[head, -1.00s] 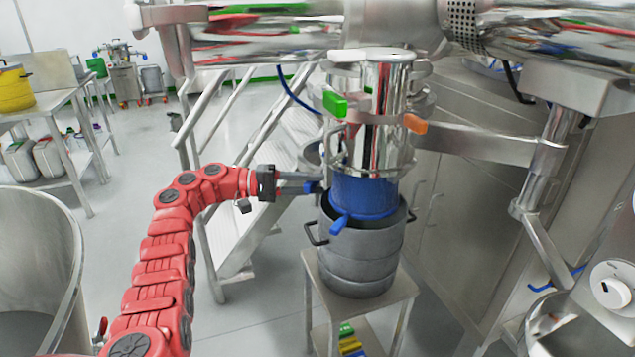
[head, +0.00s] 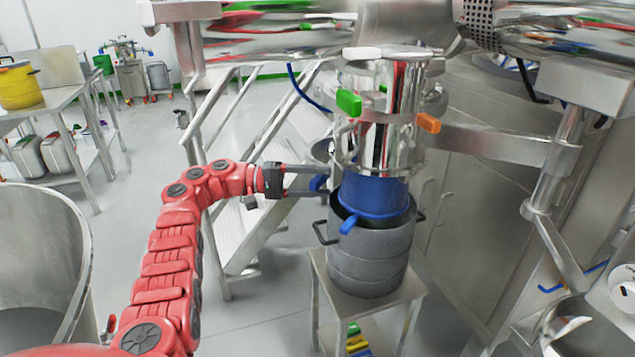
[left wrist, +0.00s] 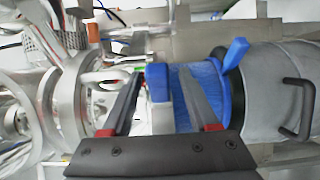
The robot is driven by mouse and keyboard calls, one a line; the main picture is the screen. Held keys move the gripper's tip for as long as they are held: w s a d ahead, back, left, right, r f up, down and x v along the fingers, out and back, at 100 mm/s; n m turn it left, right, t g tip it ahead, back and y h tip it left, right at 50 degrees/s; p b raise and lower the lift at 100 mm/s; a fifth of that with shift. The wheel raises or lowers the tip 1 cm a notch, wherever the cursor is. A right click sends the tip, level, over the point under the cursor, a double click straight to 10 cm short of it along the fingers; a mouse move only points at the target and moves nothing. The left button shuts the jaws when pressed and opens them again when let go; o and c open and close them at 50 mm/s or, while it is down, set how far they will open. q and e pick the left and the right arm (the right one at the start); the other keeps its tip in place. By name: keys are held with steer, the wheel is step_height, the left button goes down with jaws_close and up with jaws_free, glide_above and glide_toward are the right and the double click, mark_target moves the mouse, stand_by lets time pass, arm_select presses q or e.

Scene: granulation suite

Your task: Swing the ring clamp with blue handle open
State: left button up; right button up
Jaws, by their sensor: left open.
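The blue handle (head: 318,182) of the ring clamp sticks out to the left of the steel column, just above the blue sleeve (head: 372,194). My left gripper (head: 322,179) is open, with its two fingers reaching to the handle from the left. In the left wrist view the blue handle (left wrist: 158,84) lies between the two spread fingers (left wrist: 158,72), apart from the right one; I cannot tell whether the left one touches it. The clamp's silver band (left wrist: 163,118) runs beside the blue sleeve. Much of the ring is hidden in the head view. My right gripper is not in view.
A grey drum (head: 368,260) on a small steel stand (head: 372,305) is below the sleeve, with a second blue handle (head: 349,224) near its rim. Green (head: 348,102) and orange (head: 428,123) handles sit higher on the column. Steel stairs (head: 250,190) stand behind my left arm.

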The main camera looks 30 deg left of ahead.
arm_select(q)
steer(key=shift+r, duration=0.15)
step_height(320, 180, up, 3)
steer(key=shift+r, duration=0.15)
steer(key=shift+s+d+f, duration=0.1)
steer(key=shift+s+f, duration=0.1)
steer(key=shift+s+d, duration=0.2)
steer(key=shift+s, duration=0.05)
steer(key=s+d+r, duration=0.1)
steer(key=s+d, duration=0.2)
steer(key=s, duration=0.3)
steer(key=s+d, duration=0.3)
steer(key=s, duration=0.4)
steer(key=shift+s+d+r, duration=0.2)
steer(key=shift+d+r, duration=0.1)
steer(key=shift+r, duration=0.1)
